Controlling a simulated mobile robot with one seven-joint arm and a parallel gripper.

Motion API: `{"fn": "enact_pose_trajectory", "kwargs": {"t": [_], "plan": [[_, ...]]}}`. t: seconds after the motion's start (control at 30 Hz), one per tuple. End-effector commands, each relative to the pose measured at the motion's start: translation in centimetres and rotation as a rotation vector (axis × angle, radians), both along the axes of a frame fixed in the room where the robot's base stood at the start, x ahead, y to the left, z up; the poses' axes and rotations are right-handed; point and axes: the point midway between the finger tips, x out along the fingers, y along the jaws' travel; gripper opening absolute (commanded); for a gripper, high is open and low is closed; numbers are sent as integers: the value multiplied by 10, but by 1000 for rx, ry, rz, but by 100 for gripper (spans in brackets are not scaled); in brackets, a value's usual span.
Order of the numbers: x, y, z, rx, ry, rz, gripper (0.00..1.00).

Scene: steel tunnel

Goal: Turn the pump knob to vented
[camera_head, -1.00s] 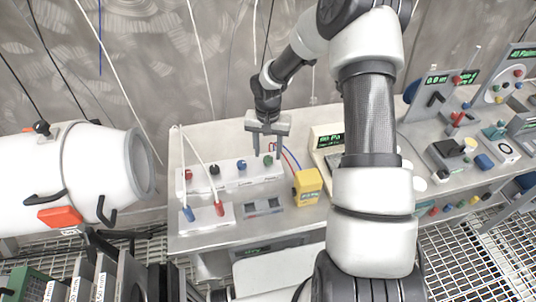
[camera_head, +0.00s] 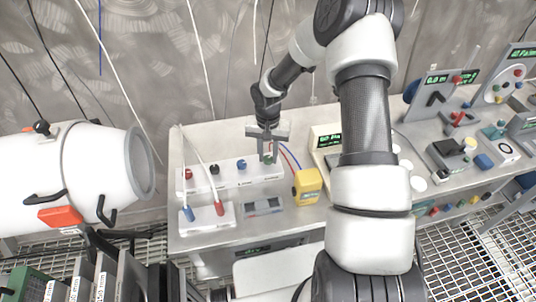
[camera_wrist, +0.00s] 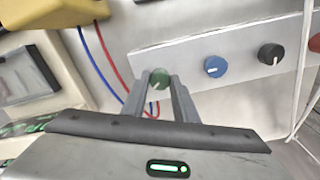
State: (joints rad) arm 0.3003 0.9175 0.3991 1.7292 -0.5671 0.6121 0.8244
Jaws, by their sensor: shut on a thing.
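A white strip (camera_head: 228,180) on the bench carries a row of knobs: red, black, blue and green. The green knob (camera_head: 268,160) is at its right end; labels under the knobs are too small to read. My gripper (camera_head: 267,155) reaches down from above, shut on the green knob. The wrist view shows the green knob (camera_wrist: 159,78) between the tips of my gripper's two fingers (camera_wrist: 160,88). A white pointer line shows on the knob, but I cannot tell which mark it points to.
The blue knob (camera_wrist: 215,66) and black knob (camera_wrist: 270,54) sit beside the green one. Red and blue wires (camera_wrist: 104,65) run close to my fingers. A yellow box (camera_head: 307,186) stands to the right. White cables rise at the strip's left.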

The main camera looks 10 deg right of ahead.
Motion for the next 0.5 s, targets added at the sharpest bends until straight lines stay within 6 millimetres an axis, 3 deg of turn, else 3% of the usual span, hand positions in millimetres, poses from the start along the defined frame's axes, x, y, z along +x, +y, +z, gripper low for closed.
{"fn": "enact_pose_trajectory", "kwargs": {"t": [0.27,0.5], "plan": [[0,0,-1,0,-1,113,4],[0,0,-1,0,-1,315,4]]}}
